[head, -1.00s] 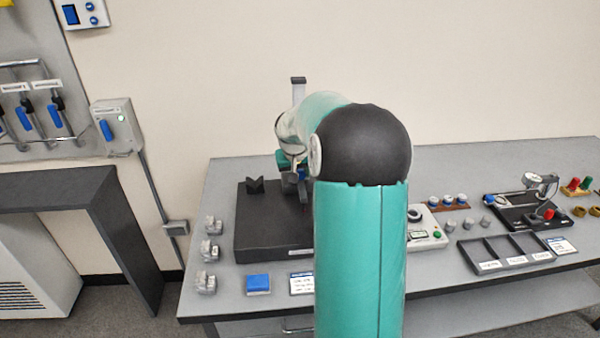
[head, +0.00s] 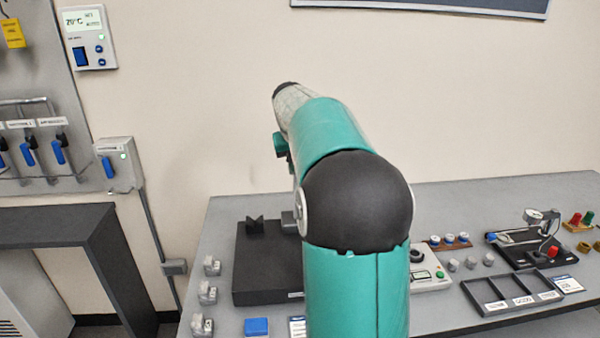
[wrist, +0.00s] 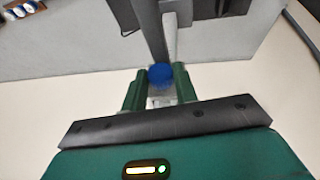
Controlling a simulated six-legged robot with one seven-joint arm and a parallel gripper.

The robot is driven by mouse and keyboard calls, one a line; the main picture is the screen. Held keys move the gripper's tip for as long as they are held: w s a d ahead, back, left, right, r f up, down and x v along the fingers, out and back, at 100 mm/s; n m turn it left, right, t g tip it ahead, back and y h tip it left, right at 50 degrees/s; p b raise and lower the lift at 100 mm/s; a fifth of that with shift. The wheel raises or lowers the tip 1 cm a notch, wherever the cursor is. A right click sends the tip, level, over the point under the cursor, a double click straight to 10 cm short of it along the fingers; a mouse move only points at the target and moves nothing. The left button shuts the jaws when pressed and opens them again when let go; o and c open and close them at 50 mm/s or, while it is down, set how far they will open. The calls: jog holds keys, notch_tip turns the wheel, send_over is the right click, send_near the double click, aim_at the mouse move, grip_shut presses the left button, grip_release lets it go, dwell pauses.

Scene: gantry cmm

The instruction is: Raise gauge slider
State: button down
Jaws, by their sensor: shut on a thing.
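In the wrist view my gripper (wrist: 159,86) has its two green fingers closed around a small pale block with a round blue knob (wrist: 160,74) on it, which looks like the gauge slider. A pale upright column (wrist: 170,42) runs just beyond the knob, beside a dark bar (wrist: 150,30). In the head view my gripper (head: 283,148) is partly hidden by my arm, high above the gauge's black base plate (head: 255,274). My arm hides the slider and column there.
The grey table (head: 465,205) carries a blue block (head: 256,327), several grey fixtures along its left edge, a control box (head: 430,278), a dark sorting tray (head: 510,295) and a black device (head: 525,248) at the right. The wall behind is clear near my arm.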

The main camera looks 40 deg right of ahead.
jog(key=c, duration=1.1)
grip_release()
jog(key=v, duration=1.4)
jog(key=s+a+f+n+t, duration=0.1)
jog(key=s+a+f+n, duration=0.15)
jog(key=a, duration=0.85)
jog(key=s+a+f+n+y, duration=0.1)
jog(key=s+a+f, duration=0.4)
jog(key=s+a, duration=0.1)
jog(key=s+a+f+n+t+y, duration=0.1)
jog(key=s+a+f, duration=0.5)
jog(key=a, duration=0.1)
jog(key=s+a+f+n+y, duration=0.2)
jog(key=s+a+f, duration=0.3)
jog(key=s+a, duration=0.1)
jog(key=shift+s+a+f+t, duration=0.25)
jog(key=shift+s+a+t, duration=0.15)
jog(key=shift+a, duration=0.35)
